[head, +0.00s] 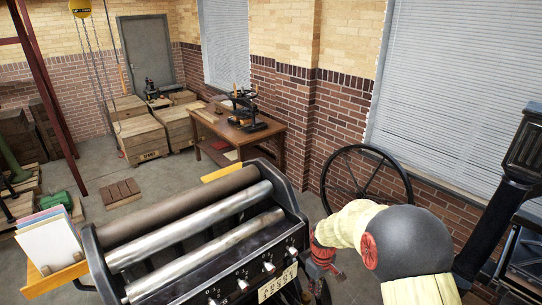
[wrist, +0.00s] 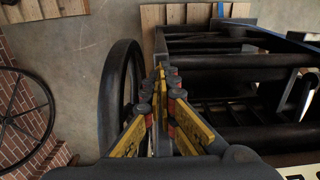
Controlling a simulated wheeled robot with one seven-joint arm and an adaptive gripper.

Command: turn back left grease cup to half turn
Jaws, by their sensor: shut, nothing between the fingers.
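A dark press (head: 200,228) with long rollers fills the lower middle of the head view. Several small silver knobs (head: 268,267) sit in a row along its near side panel. I cannot tell whether any of them is the back left grease cup, and no grease cup is clear in the wrist view. My gripper (wrist: 164,88) shows in the wrist view with its yellow, black and red fingers closed together and empty. Beyond the fingertips is a dark frame with thick bars (wrist: 235,60). I cannot tell whether the fingertips touch it.
A large black spoked wheel (head: 366,190) stands by the brick wall, right of the press. A wooden table (head: 270,137) with a small press is behind. Wooden crates (head: 140,138) stand at the back left. A paper-laden board (head: 62,278) juts out left.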

